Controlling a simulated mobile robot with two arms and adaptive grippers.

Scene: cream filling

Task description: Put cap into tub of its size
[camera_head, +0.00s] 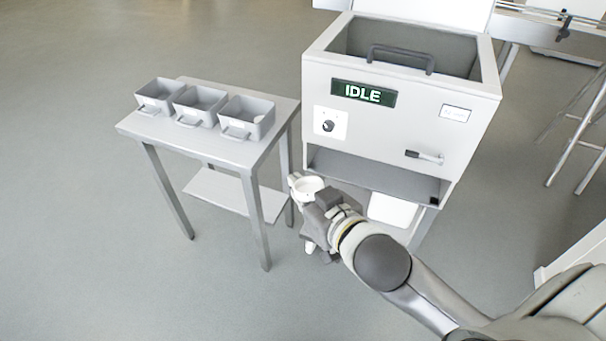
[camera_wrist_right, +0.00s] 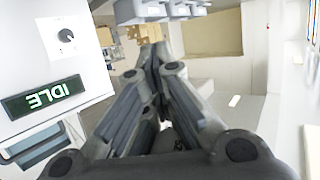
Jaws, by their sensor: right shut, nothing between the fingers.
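Three grey tubs with handles stand in a row on the small side table: a left tub (camera_head: 158,95), a middle tub (camera_head: 199,104) and a right tub (camera_head: 246,117). A small pale thing (camera_head: 259,119) shows inside the right tub; I cannot tell if it is a cap. My right gripper (camera_head: 318,212) hangs between the side table and the machine, apart from the tubs. Its fingers are together and empty in the right wrist view (camera_wrist_right: 156,52). My left gripper is out of view.
A white machine (camera_head: 400,120) with an IDLE display (camera_head: 363,93), a knob and an open hopper stands right of the side table (camera_head: 180,137). A white container (camera_head: 393,210) shows below its front opening. Metal stands are at the far right. The floor at left is clear.

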